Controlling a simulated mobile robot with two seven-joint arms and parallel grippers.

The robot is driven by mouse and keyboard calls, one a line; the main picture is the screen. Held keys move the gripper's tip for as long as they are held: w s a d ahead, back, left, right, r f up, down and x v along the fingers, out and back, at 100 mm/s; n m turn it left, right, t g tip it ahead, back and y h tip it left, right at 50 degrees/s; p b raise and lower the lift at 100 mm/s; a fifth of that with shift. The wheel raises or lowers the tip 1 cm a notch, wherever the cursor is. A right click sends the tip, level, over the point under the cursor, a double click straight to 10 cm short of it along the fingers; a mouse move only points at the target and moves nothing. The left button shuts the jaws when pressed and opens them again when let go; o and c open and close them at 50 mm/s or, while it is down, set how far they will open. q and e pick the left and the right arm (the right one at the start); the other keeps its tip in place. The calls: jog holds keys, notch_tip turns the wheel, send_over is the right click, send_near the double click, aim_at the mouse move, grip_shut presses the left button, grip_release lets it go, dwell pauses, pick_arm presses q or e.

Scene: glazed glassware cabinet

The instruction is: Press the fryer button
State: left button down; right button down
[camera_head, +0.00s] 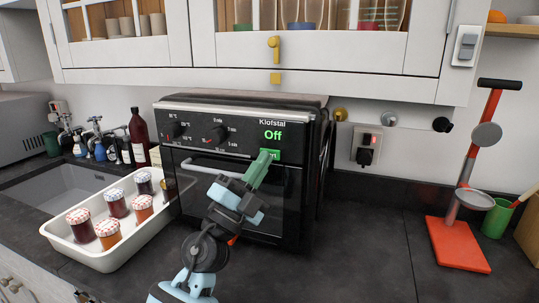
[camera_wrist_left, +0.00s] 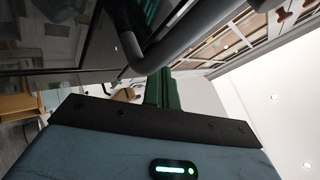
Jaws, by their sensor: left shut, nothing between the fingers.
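The black fryer (camera_head: 230,205), marked Klofstal, stands on the counter and its green display (camera_head: 274,135) reads Off. A green button (camera_head: 276,154) sits just below the display, its left part hidden by my fingers. My left gripper (camera_head: 265,155) is shut and empty, with its green fingertips at the button in the head view. I cannot tell whether they touch it. In the left wrist view the shut fingers (camera_wrist_left: 162,88) point towards the fryer's dark handle bar (camera_wrist_left: 190,38). The button cannot be made out there. My right gripper is not in view.
A white tray (camera_head: 98,262) with several jars stands left of the fryer, by a sink (camera_head: 62,190). A red stand (camera_head: 458,245) is at the right. Glazed cabinets (camera_head: 330,55) hang above.

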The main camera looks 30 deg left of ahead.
pick_arm(q)
jog(key=shift+w+a, duration=0.1)
jog(key=shift+w, duration=0.25)
dwell(0.6)
jog(key=shift+s, duration=0.15)
jog(key=shift+s+d, duration=0.2)
jog(key=shift+s, duration=0.45)
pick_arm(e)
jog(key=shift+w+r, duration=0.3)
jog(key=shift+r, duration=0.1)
pick_arm(q)
jog(key=shift+s+d+p, duration=0.2)
jog(key=shift+s+p, duration=0.05)
jog(key=shift+s, duration=0.55)
jog(key=shift+s+d+p, duration=0.15)
jog(key=shift+s+p, duration=0.15)
jog(key=shift+s, duration=0.5)
jog(key=shift+s+d+p, duration=0.2)
jog(key=shift+s+p, duration=0.05)
jog(key=shift+s, duration=0.55)
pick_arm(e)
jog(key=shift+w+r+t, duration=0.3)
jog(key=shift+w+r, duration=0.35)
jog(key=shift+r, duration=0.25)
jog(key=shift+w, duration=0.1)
